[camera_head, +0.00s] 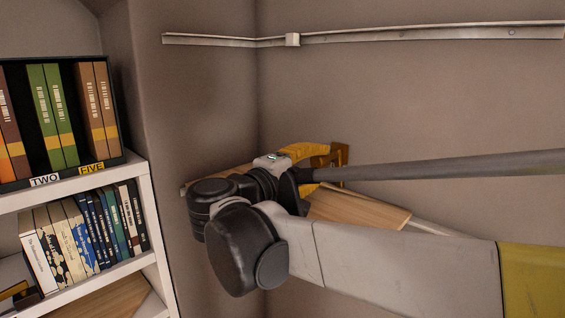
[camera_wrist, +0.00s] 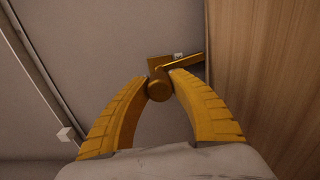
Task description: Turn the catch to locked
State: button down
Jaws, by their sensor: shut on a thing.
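The catch (camera_wrist: 159,89) is brass-coloured, with a round knob and a narrow arm running right to a small plate on the wall. In the head view its brass plate (camera_head: 341,154) shows behind my gripper, and the rest is mostly hidden. My gripper (camera_wrist: 160,76) has yellow ribbed fingers, shut on the catch with one fingertip on each side of the knob. In the head view my gripper (camera_head: 312,152) reaches to the plate from the left. I cannot tell whether the catch is locked.
A wooden board (camera_head: 358,209) lies below my gripper and fills the right side of the wrist view (camera_wrist: 270,85). A metal rail (camera_head: 420,35) runs along the wall above.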

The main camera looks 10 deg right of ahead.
jog(key=shift+m, duration=0.6)
jog(key=c, duration=1.1)
grip_release()
jog(key=v, duration=1.2)
jog(key=shift+f, duration=0.1)
